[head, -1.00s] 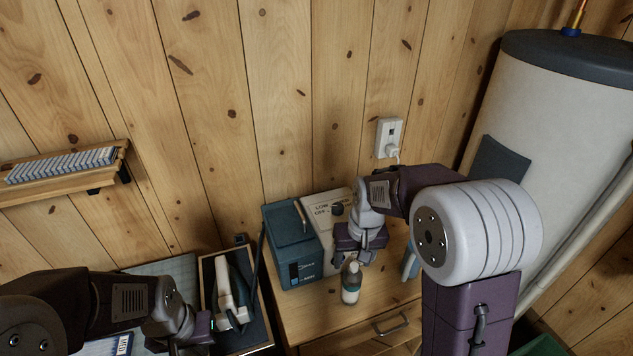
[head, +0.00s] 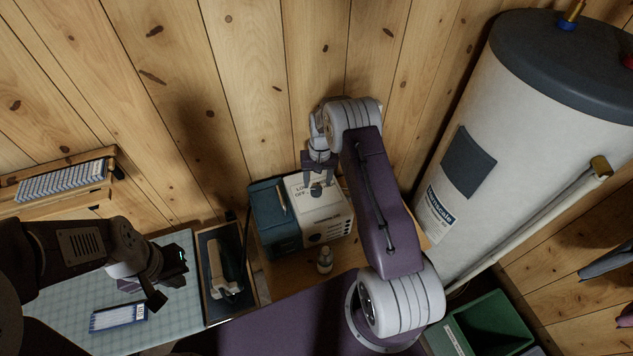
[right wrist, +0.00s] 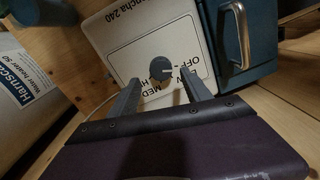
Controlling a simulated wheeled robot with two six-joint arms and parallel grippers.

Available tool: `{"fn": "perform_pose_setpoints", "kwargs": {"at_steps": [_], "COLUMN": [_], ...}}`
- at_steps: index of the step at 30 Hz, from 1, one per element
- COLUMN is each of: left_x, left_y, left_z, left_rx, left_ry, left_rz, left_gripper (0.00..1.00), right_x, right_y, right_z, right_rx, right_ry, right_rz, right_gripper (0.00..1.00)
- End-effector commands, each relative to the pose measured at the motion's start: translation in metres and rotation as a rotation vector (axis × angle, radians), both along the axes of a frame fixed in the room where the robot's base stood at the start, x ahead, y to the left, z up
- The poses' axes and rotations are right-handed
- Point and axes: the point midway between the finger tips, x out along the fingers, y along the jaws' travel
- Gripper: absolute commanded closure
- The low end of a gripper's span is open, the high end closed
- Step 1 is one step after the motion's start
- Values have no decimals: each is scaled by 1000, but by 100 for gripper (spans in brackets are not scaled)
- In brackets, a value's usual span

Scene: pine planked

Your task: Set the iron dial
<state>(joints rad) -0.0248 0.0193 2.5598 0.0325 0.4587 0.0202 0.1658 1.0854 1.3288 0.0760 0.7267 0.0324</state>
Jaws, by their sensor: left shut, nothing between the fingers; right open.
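The iron dial is a dark round knob (right wrist: 162,68) with a pale pointer mark on the light-coloured panel of a box (right wrist: 120,40). Around it are printed OFF, MED and other partly hidden words. In the right wrist view the mark points right, seemingly toward the OFF side. My right gripper (right wrist: 161,82) is open, its fingers on either side of the knob; I cannot tell whether they touch it. In the head view my right gripper (head: 318,178) is over the box (head: 325,222). My left gripper (head: 168,276) is shut and empty, over the gridded mat (head: 60,305).
A teal box (head: 272,222) with a grey handle (right wrist: 237,32) adjoins the panel box. A small bottle (head: 325,260) stands in front. A white-handled tool (head: 218,275) lies in a dark tray (head: 207,240). A water heater (head: 500,120) is at right.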

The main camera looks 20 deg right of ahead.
Motion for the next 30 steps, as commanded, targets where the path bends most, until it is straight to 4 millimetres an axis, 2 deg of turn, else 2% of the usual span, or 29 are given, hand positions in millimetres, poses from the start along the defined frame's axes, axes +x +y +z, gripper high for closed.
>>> {"fn": "perform_pose_setpoints", "kwargs": {"at_steps": [1, 6, 15, 17, 21, 22, 30], "left_x": [0, 0, 0, 0, 0, 0, 0], "left_y": [0, 0, 0, 0, 0, 0, 0], "left_z": [9, 15, 15, 15, 15, 15, 11], "left_rx": [0, 0, 0, 0, 0, 0, 0], "left_ry": [0, 0, 0, 0, 0, 0, 0], "left_rz": [0, 0, 0, 0, 0, 0, 0], "left_gripper": [100, 100, 100, 100, 100, 100, 100], "right_x": [-1, 0, 1, 1, 1, 1, 1], "right_y": [1, 2, 2, 2, 2, 2, 2], "right_z": [-6, -29, -36, -36, -35, -35, -36], "right_rx": [1, 0, -1, -1, -1, -1, -1], "right_ry": [3, 1, -3, -3, -3, -3, -2], "right_rz": [1, 1, 1, 1, 1, 1, -26], "right_gripper": [43, 43, 43, 57, 96, 100, 100]}}
